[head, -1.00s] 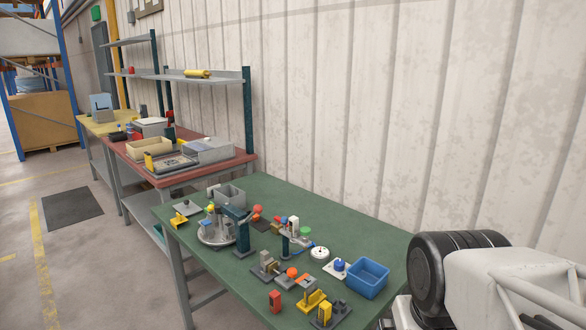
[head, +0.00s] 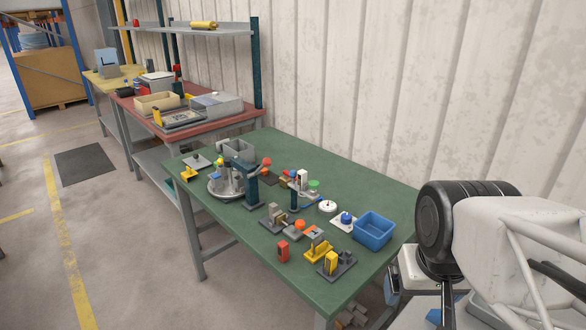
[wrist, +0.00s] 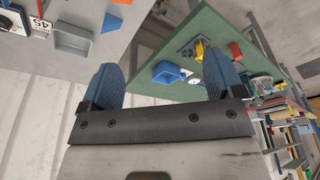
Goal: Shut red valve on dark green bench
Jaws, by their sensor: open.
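The dark green bench (head: 215,215) runs along the wall in the head view, with small fixtures crowded along it. Small red parts show at its back, a round red knob (head: 266,161) and a red piece (head: 284,173). An orange-red knob (head: 300,225) sits nearer the front. I cannot tell for sure which is the red valve, or how its handle is turned. In the wrist view my gripper (wrist: 163,68) is open and empty, its two blue fingers wide apart. The green bench (wrist: 150,70) is beyond the fingers, well away from them.
A blue bin (head: 374,230) stands at the bench's right end, and a red block (head: 283,251) and yellow fixtures (head: 318,252) are near the front edge. A turntable-like fixture (head: 225,187) is at the left. A red-topped bench (head: 205,125) stands behind. The floor in front is clear.

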